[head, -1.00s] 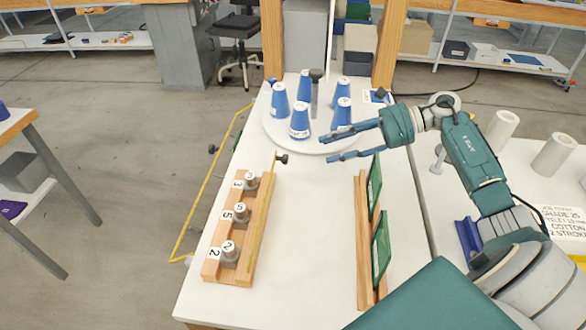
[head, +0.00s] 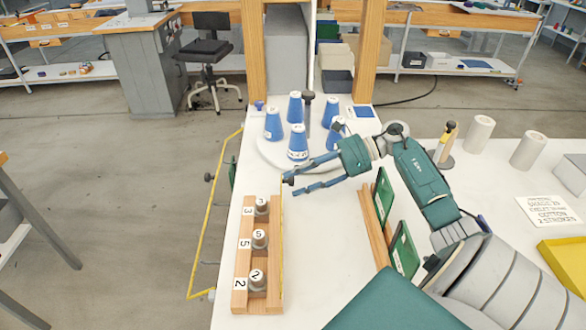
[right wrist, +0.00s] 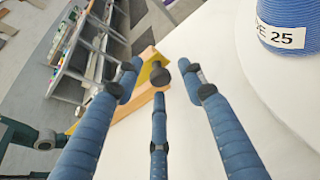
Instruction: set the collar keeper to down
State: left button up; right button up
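The collar keeper is a thin yellow bar (head: 282,235) along the right side of a wooden rack (head: 241,299). Its dark knob (right wrist: 160,76) shows at the rack's far end in the right wrist view. Grey collars on posts stand in the rack, beside labels 3, 5 and 2. My right gripper (head: 292,185) has its fingers spread, with the tips at the knob. In the right wrist view the knob appears between the spread fingers; I cannot tell whether they touch it. The knob is partly hidden by the fingertips in the head view. My left gripper is not in view.
Blue thread cones (head: 298,142) stand on a round white turntable (head: 265,155) just beyond the gripper. Green panels (head: 404,250) stand in a wooden holder (head: 376,228) under my right arm. White table is bare between rack and holder. A yellow rail (head: 203,240) runs along the left.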

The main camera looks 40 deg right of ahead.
jog(key=shift+d, duration=0.1)
jog(key=c, duration=0.4)
grip_shut()
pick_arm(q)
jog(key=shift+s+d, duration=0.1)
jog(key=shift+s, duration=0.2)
